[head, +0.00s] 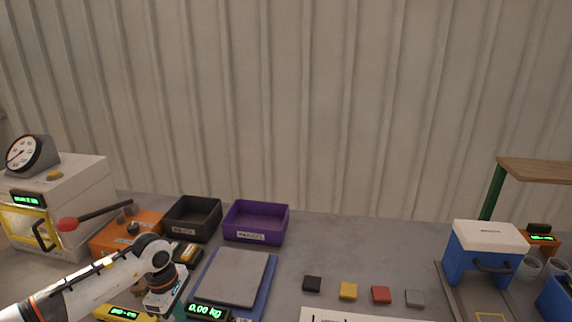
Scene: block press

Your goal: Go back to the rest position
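My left arm comes in from the lower left, and its white and black wrist with the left gripper (166,304) is at the bottom edge, left of the scale. The gripper points down and its fingertips are hidden or cut off, so I cannot tell whether it is open or holds anything. My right arm and gripper are not in view. The scale (236,275) has a bare grey plate on a blue base, and its display reads 0.00 kg. Black (312,284), yellow (348,290), red (381,294) and grey (415,298) blocks lie in a row on the table.
A black bin (192,219) and a purple bin (256,222) stand behind the scale. A white machine (60,200) with a gauge and a red-knobbed lever is at left, beside an orange box (126,231). A blue and white press (484,250) stands at right. The table's middle back is clear.

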